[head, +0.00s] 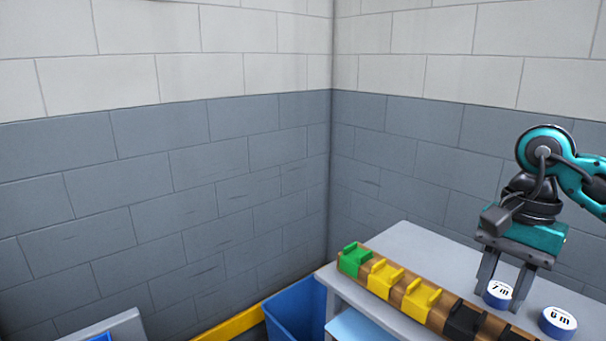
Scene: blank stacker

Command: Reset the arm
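My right gripper (502,292) points down over the grey table at the lower right. Its two fingers are apart, one at each side of a blue disc with a white "7 m" label (498,289). I see no clear grip on the disc, and its contact with the fingers and the table is hard to tell. A second blue disc with a "6 m" label (557,321) lies on the table to the right, apart from the gripper. My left gripper is not in view.
On the grey table (416,244), a brown rail (447,301) bears a green holder (353,258), yellow holders (420,298) and black holders (464,320). A blue bin (297,308) stands left of the table. Brick walls close off the back.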

